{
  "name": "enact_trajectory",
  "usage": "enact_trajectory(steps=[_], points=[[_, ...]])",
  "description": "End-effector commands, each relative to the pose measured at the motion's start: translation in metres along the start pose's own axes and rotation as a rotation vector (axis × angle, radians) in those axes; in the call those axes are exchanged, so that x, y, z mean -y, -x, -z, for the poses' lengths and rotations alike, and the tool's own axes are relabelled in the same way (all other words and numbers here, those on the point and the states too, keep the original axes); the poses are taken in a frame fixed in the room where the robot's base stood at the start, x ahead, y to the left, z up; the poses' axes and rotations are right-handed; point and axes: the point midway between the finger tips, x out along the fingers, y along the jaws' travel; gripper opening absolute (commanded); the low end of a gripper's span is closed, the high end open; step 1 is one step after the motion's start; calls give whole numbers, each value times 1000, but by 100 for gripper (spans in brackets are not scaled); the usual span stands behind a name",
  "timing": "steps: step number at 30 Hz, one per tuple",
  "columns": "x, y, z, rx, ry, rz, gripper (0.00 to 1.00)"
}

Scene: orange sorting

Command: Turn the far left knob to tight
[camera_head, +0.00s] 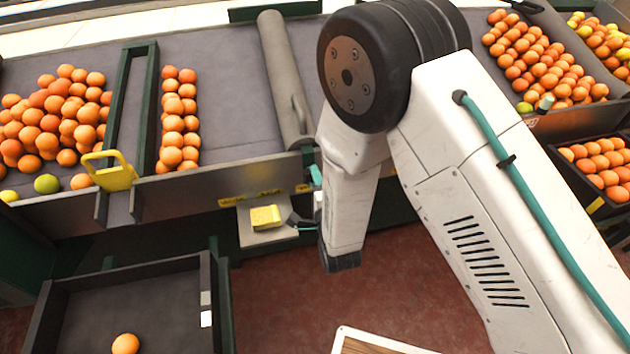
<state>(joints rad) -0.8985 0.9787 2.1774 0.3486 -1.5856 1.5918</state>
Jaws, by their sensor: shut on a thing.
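My gripper (297,220) is small and partly hidden behind my own white arm, low at the front of the grey sorting table. Its dark fingers point left, close to the right end of a yellow block. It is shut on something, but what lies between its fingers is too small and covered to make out. I cannot clearly pick out the far left knob or its setting. Several small yellow labels (230,201) run along the table's front rail, too small to read.
The yellow sponge-like block (265,217) sits on a small grey shelf. Orange piles (60,120) fill the table's left part. A yellow handle (110,172) stands at the front rail. A dark bin (85,305) with one orange is at lower left. Red floor (275,300) is open in front.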

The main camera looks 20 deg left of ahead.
Motion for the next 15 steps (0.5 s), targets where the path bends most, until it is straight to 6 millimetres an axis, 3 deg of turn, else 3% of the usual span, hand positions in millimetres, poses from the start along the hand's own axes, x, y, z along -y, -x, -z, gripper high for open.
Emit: enact_trajectory(steps=[5, 6, 8, 15], points=[[-2, 2, 0, 1, 1, -6, 16], [-2, 2, 0, 1, 2, -6, 45], [-2, 2, 0, 0, 2, -5, 61], [-1, 1, 0, 0, 1, -3, 61]])
